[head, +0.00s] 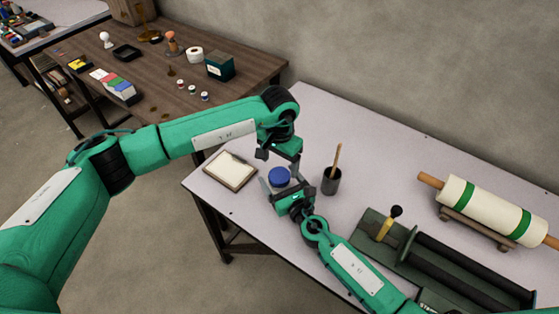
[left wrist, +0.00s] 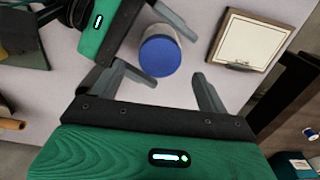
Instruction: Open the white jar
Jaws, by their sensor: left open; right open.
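The white jar (left wrist: 158,32) has a blue lid (left wrist: 160,57) and stands upright on the light table. In the head view its blue lid (head: 279,176) shows between the two grippers. My left gripper (head: 278,158) is open just above the jar and points down. In the left wrist view the open fingers of my left gripper (left wrist: 160,82) lie on either side of the lid, apart from it. My right gripper (head: 281,184) is open low at the jar, with its fingers to either side of the body. Whether they touch the jar is unclear.
A clipboard-like tray (head: 230,171) lies left of the jar. A dark cup (head: 331,183) with a stick stands close on the right. A dark green tool (head: 440,262) and a rolled cloth (head: 480,208) on a stand fill the right side. The back of the table is clear.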

